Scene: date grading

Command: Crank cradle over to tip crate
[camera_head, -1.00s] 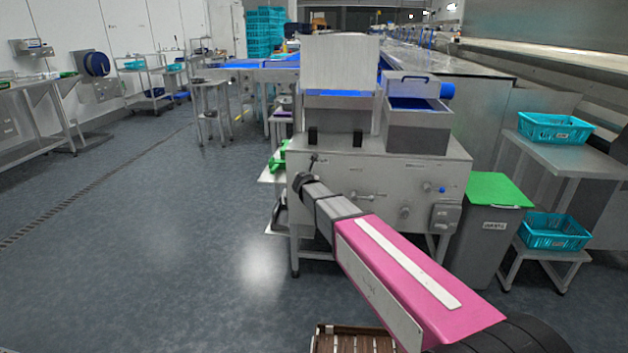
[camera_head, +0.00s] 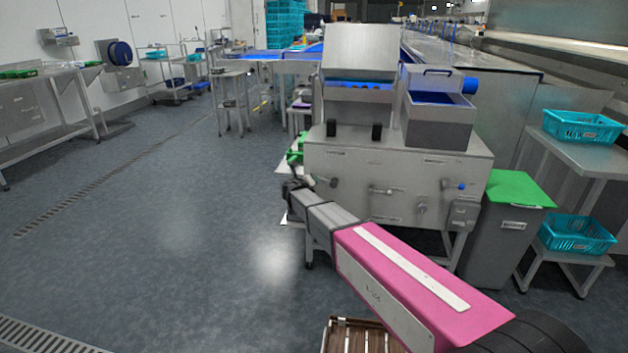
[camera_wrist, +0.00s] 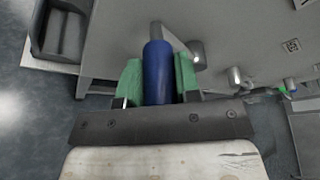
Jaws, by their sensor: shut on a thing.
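My gripper (camera_head: 292,190) is at the left front corner of the grey steel machine (camera_head: 395,165). In the wrist view its two green finger pads are shut on a blue cylindrical handle (camera_wrist: 158,72), one pad on each side. The handle joins a grey metal arm at the machine's side; in the head view my gripper hides it. On top of the machine, a pale grey panel (camera_head: 372,52), which looks like the cradle or crate, leans to one side, with blue showing under its lower edge. Its contents are not visible.
A grey bin with a green lid (camera_head: 522,190) stands right of the machine. Teal crates sit on a steel table (camera_head: 583,127) and a low stand beside it. A slatted wooden thing (camera_head: 360,337) is at the bottom edge. The floor on the left is clear.

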